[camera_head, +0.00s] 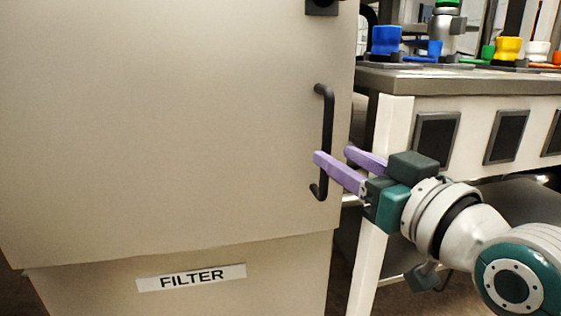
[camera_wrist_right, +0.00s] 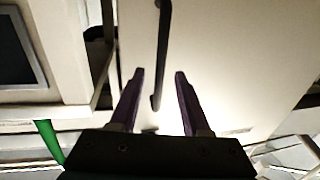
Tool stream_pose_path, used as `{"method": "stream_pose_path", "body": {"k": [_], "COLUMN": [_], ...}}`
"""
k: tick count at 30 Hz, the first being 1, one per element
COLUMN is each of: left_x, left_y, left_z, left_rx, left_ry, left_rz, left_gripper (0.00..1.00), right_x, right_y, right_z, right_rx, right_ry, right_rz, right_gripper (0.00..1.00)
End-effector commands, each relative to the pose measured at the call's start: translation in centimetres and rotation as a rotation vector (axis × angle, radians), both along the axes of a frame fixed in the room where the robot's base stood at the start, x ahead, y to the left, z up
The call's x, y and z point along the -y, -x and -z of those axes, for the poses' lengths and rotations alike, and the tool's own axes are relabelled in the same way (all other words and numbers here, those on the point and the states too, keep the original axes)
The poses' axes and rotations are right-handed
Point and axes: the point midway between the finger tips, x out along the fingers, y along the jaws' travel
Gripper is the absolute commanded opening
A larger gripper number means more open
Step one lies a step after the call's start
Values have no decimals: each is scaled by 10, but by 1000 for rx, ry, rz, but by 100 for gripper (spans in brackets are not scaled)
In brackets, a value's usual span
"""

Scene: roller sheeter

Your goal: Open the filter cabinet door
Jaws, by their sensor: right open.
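The filter cabinet door (camera_head: 170,120) is a large beige panel, and it looks closed. Its black bar handle (camera_head: 327,115) stands upright near the door's right edge. My right gripper (camera_head: 334,155) is open at the lower part of the handle, with one purple finger on each side of the bar. The near finger hides a short stretch of the bar. In the right wrist view the handle (camera_wrist_right: 162,50) runs down between the open fingertips (camera_wrist_right: 159,74), with gaps on both sides. Whether the fingers touch it I cannot tell. My left gripper is not in view.
A FILTER label (camera_head: 191,278) is on the panel below the door. A black fitting (camera_head: 321,6) sits at the door's top right. A bench (camera_head: 460,82) with coloured cups, including a blue one (camera_head: 386,40), stands close on the right, beside my right arm.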

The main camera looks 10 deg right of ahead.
Motion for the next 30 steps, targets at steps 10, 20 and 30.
{"method": "stream_pose_path", "body": {"k": [10,20,30], "left_x": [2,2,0], "left_y": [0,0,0], "left_z": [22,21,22], "left_rx": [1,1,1], "left_ry": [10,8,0], "left_rz": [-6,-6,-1], "left_gripper": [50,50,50], "right_x": [-9,-10,-10], "right_y": [-40,-42,-42], "right_z": [2,1,1], "right_rx": [-1,-2,-2], "right_ry": [1,1,1], "right_rz": [0,0,0], "right_gripper": [47,45,7]}}
